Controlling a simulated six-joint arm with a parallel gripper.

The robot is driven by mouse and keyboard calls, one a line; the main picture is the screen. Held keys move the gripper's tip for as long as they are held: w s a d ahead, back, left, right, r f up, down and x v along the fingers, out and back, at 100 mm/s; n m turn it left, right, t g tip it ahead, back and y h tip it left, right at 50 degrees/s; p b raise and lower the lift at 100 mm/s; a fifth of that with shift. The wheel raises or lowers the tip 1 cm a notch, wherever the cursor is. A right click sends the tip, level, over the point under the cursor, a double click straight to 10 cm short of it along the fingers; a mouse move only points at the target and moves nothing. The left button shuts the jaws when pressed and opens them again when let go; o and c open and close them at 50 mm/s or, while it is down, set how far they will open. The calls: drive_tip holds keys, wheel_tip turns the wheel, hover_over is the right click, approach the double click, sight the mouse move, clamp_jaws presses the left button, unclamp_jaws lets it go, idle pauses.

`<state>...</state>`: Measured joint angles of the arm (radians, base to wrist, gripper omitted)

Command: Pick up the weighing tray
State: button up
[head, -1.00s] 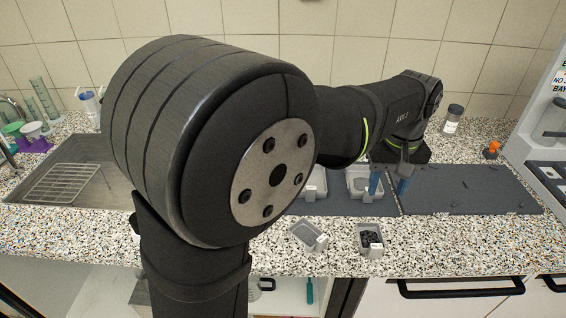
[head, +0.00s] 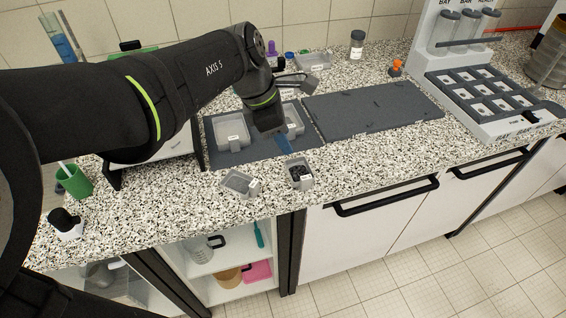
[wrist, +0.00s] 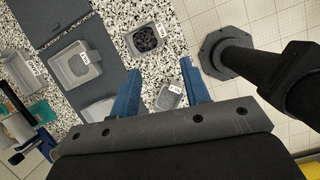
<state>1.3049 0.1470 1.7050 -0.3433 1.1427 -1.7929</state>
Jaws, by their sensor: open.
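Two small grey trays stand near the counter's front edge. One small tray (head: 240,183) looks nearly empty, with a white label. The other small tray (head: 299,182) holds dark pieces. Two larger pale trays, one (head: 232,133) left and one (head: 293,113) right, sit on a dark mat. The labels are too small to read, so I cannot tell which is the weighing tray. My gripper (head: 284,144) points down above the mat's front edge, behind the dark-filled tray. In the wrist view, my gripper (wrist: 160,80) is open and empty, with the nearly empty small tray (wrist: 170,96) between its fingers in the picture.
The dark mat (head: 216,155) adjoins a raised dark board (head: 375,106) on the right. A white rack (head: 480,95) with jars and compartments stands far right. A green cup (head: 75,181) and dark-topped item (head: 66,222) stand left. Open shelves lie below the counter.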

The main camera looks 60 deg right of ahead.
drive_tip(key=n, duration=0.2)
approach(306, 177)
drive_tip(key=x, duration=1)
clamp_jaws()
